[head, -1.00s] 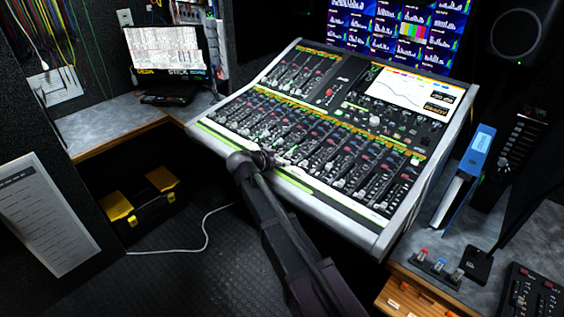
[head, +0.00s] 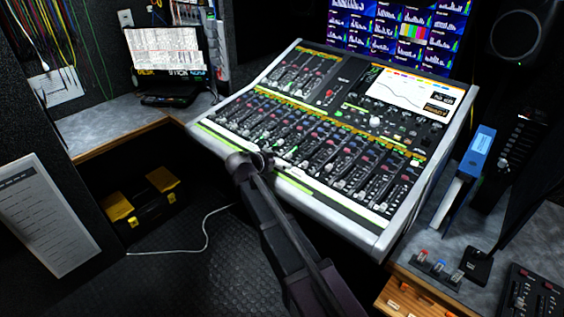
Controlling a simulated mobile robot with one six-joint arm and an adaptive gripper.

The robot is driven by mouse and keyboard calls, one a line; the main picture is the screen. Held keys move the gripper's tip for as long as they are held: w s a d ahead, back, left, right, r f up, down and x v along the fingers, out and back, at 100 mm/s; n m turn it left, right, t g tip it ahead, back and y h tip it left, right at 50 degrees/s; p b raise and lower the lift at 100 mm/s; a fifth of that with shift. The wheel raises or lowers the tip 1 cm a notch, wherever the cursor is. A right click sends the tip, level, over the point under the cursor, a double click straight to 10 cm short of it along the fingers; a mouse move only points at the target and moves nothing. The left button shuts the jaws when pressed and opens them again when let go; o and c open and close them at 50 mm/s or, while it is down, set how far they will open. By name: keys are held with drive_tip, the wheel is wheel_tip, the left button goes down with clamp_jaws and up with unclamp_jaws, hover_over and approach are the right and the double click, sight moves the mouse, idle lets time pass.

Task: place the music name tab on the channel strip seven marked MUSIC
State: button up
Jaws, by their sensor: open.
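The mixing console (head: 338,208) fills the middle of the head view, tilted, with rows of faders and a pale label strip along its front edge. My gripper (head: 279,163) is at the console's front edge, low over the lower fader row left of its middle. It is open, but its fingers are small and dark in the picture. A small pale patch shows by the fingertips; I cannot tell whether it is the music name tab. The strip lettering is too small to read, so I cannot pick out strip seven marked MUSIC. My wrist hides part of the front edge.
A laptop (head: 166,50) stands on the left counter (head: 95,125). A blue binder (head: 478,150) stands right of the console, near several small coloured-top items (head: 437,264) on the right counter. A black and yellow toolbox (head: 145,205) and a white cable (head: 206,232) are on the floor.

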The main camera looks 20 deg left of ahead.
drive_tip(key=p+v, duration=0.5)
drive_tip(key=v, duration=0.6)
drive_tip(key=shift+s, duration=0.25)
idle(0.3)
